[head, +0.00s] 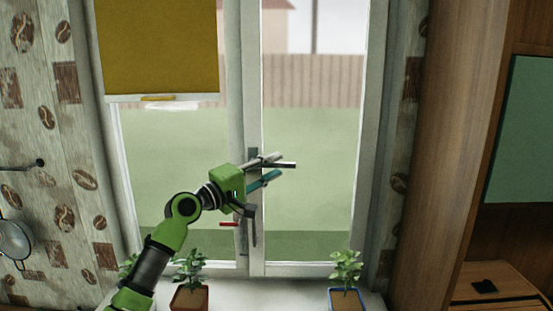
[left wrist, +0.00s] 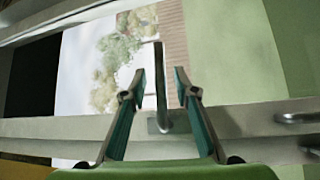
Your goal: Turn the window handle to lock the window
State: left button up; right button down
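A grey window handle (left wrist: 161,85) sticks out from its base on the window's middle frame, pointing up in the left wrist view. In the head view this handle (head: 287,165) lies roughly level, pointing right, partly hidden by my gripper. My left gripper (head: 280,164) is at the middle frame. In the left wrist view its two teal-lined fingers (left wrist: 158,85) are open, one on each side of the handle, with a visible gap to each. A second, lower handle (head: 253,230) hangs straight down on the same frame. My right gripper is not in view.
Potted plants, one in a red pot (head: 188,297) and one in a blue-rimmed pot (head: 346,299), stand on the sill below. A yellow blind (head: 158,45) covers the upper left pane. A wooden cabinet (head: 440,150) stands at the right.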

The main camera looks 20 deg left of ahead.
pick_arm(q)
jog(key=shift+x, duration=0.9)
grip_shut()
jog(key=shift+a, duration=0.1)
